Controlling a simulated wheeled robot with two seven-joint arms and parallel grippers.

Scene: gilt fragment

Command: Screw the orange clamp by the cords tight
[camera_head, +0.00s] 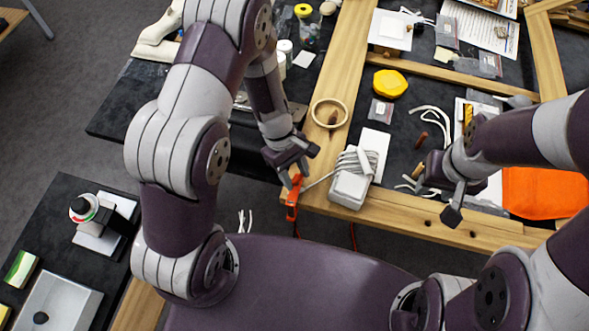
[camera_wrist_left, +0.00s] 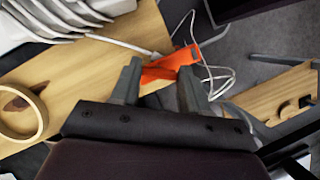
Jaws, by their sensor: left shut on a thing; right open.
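The orange clamp (camera_head: 292,198) sits at the left front corner of the wooden frame, beside the coiled white cords (camera_head: 352,160). In the left wrist view the clamp (camera_wrist_left: 172,64) lies between my left fingertips. My left gripper (camera_head: 296,175) is shut on the clamp from above; it also shows in the left wrist view (camera_wrist_left: 160,84). The fingers hide part of the clamp, and I cannot tell how tight its screw is. My right gripper (camera_head: 438,200) is open and empty over the frame's front beam, right of the cords.
The wooden frame (camera_head: 400,213) spans the dark table. A white box (camera_head: 349,190) stands by the cords. A wooden ring (camera_head: 329,113) and a yellow container (camera_head: 390,83) lie behind. An orange pad (camera_head: 545,193) is at right.

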